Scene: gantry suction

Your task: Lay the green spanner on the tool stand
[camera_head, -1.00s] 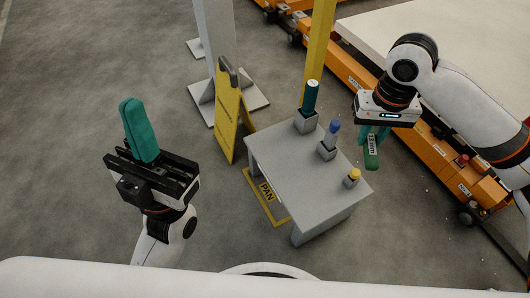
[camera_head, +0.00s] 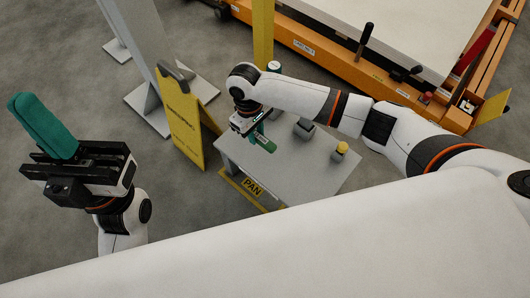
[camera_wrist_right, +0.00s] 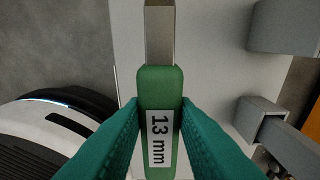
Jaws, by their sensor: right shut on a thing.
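The green spanner (camera_head: 264,143) is in my right gripper (camera_head: 256,132), above the left part of the grey tool stand (camera_head: 280,178). In the right wrist view, the teal fingers (camera_wrist_right: 160,128) are shut on its green handle (camera_wrist_right: 160,85), labelled "13 mm". Its metal shank (camera_wrist_right: 160,35) points up the picture over the stand's grey top (camera_wrist_right: 205,60). The spanner's far end is out of that view. Whether it touches the stand cannot be told. My left gripper (camera_head: 42,120) is empty, its teal fingers together, well left of the stand.
Grey holders on the stand include one with a yellow-topped tool (camera_head: 340,152); my right arm partly hides others. A yellow folding sign (camera_head: 185,120) and a grey post (camera_head: 140,45) stand left of it. An orange-framed platform (camera_head: 340,62) lies behind.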

